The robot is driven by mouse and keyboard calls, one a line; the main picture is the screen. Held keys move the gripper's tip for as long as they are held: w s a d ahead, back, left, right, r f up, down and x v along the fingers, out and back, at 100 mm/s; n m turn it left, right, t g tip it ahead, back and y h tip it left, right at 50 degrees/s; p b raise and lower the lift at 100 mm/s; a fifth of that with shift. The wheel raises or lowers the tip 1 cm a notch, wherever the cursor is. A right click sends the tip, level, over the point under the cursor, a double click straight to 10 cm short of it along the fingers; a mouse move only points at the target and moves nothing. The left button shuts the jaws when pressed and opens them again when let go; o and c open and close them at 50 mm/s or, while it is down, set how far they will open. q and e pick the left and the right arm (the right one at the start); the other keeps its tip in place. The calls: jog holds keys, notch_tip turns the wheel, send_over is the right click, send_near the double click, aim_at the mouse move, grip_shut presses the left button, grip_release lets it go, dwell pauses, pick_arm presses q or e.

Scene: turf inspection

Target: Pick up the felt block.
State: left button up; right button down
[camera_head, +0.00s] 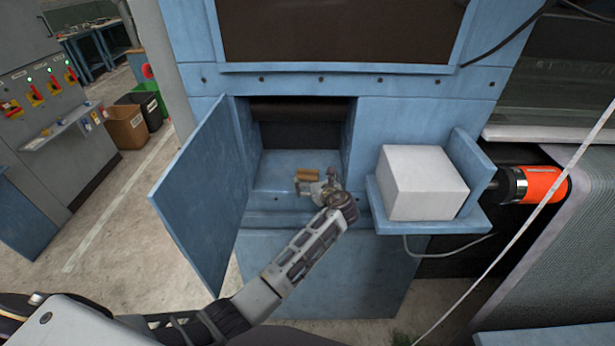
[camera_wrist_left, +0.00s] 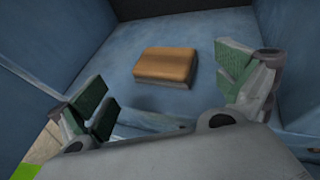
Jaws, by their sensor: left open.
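The felt block (camera_head: 308,175) is a small tan-brown block with a greyish side. It lies on the blue floor of an open compartment (camera_head: 280,161) in the blue machine. In the left wrist view the block (camera_wrist_left: 165,66) lies flat ahead of the fingers, with a gap on both sides. My left gripper (camera_head: 317,187) is open and empty and reaches into the compartment, just in front of the block. Its green-padded fingers (camera_wrist_left: 168,92) are spread wide in the left wrist view. My right gripper is not in view.
A blue door (camera_head: 198,195) hangs open left of the compartment. A white block (camera_head: 422,182) sits on a blue shelf (camera_head: 435,222) to the right. An orange-and-black cylinder (camera_head: 540,184) sticks out beyond it. A control cabinet (camera_head: 45,100) and bins (camera_head: 126,128) stand at left.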

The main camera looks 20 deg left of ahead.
aim_at(308, 174)
pick_arm(q)
jog(key=shift+a, duration=0.1)
jog(key=shift+p+x, duration=0.45)
jog(key=shift+x, duration=2.1)
jog(key=shift+w+d, duration=0.1)
jog(key=shift+d, duration=0.1)
jog(key=shift+c, duration=0.4)
jog(key=c, duration=0.7)
